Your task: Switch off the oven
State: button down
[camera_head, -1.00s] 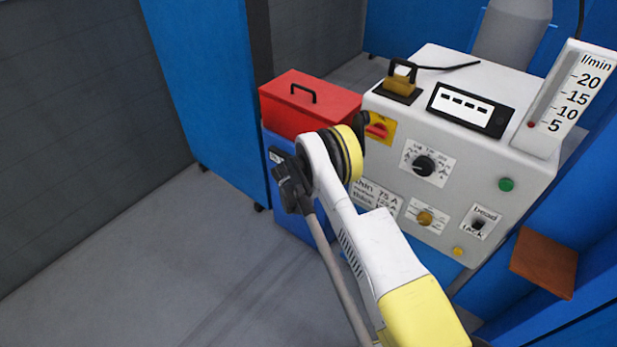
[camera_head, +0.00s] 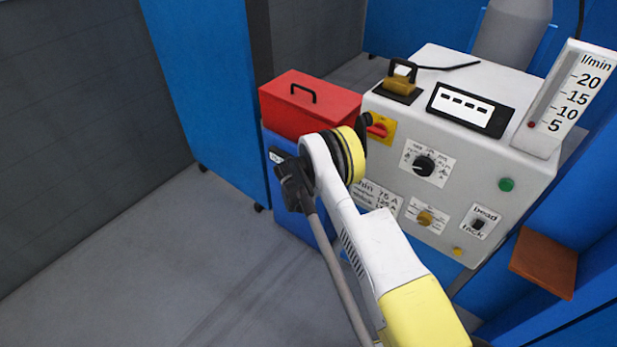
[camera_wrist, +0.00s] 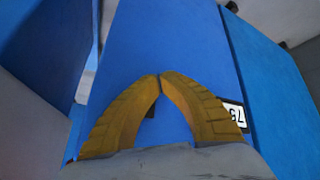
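The oven appears to be the blue box (camera_head: 310,226) with a red lid (camera_head: 303,117), standing left of the grey machine. A small white label (camera_head: 275,157) shows on the front of the blue box. In the wrist view, a blue face (camera_wrist: 175,40) fills the middle, with a white label (camera_wrist: 235,115) at the right, partly behind a finger. My gripper's two yellow-brown fingers (camera_wrist: 159,77) meet at their tips in front of it, holding nothing visible. In the head view my arm hides part of the box.
A grey machine (camera_head: 475,205) with a red-and-yellow switch (camera_head: 380,126), a black dial (camera_head: 424,166) and a green button (camera_head: 506,184) stands to the right. A blue panel (camera_head: 205,90) stands behind left. The floor (camera_head: 150,270) at left is clear.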

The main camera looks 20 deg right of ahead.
jog(key=shift+w+d, duration=0.15)
jog(key=shift+d, duration=0.05)
jog(key=shift+a, duration=0.15)
dwell(0.5)
jog(key=shift+s+a+r, duration=0.1)
jog(key=shift+s+a, duration=0.4)
jog(key=s+a, duration=0.1)
jog(key=a, duration=0.1)
jog(key=s+a, duration=0.2)
jog(key=shift+r, duration=0.4)
dwell(0.3)
